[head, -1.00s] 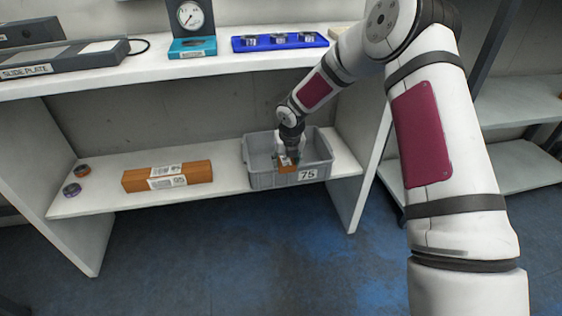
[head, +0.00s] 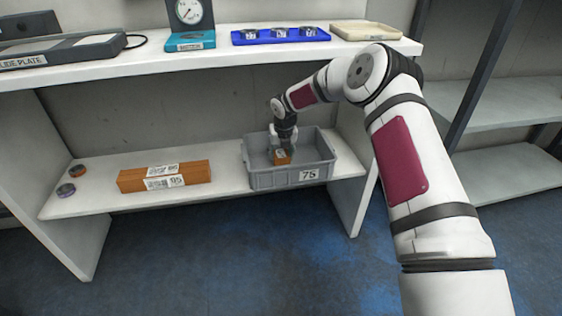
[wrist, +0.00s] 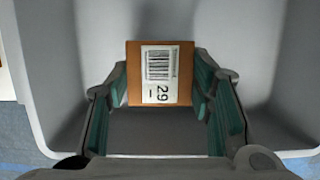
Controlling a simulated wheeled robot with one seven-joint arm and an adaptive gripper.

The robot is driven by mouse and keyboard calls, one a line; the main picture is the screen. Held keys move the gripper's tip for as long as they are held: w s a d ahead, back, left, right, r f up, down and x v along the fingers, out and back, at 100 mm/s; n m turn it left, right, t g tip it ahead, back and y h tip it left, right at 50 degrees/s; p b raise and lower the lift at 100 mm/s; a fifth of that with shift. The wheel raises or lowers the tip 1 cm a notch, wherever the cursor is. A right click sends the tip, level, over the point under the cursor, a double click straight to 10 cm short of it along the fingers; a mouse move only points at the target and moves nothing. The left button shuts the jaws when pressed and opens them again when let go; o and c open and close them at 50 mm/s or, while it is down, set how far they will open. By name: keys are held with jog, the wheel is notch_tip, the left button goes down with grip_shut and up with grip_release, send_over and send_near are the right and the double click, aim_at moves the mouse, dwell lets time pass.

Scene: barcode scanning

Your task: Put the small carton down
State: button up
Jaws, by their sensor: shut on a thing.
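The small carton (head: 281,157) is orange-brown. In the wrist view the small carton (wrist: 160,90) shows a white label with a barcode and the number 29. My gripper (wrist: 160,95) is shut on it, with teal finger pads on its left and right sides. In the head view my gripper (head: 282,146) points down into the grey bin (head: 270,181) marked 75, and the carton is within the bin's walls. I cannot tell whether the carton touches the bin floor.
The upper shelf (head: 230,58) overhangs, holding a blue tray (head: 281,37), a dial gauge (head: 190,25) and a beige tray (head: 365,31).

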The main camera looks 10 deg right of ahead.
aim_at(282, 156)
jog(key=shift+f+b, duration=0.3)
jog(key=shift+f, duration=0.85)
jog(key=shift+f, duration=0.6)
jog(key=o, duration=1.4)
jog(key=p+v, duration=0.3)
jog(key=v, duration=0.5)
jog(key=shift+r, duration=0.35)
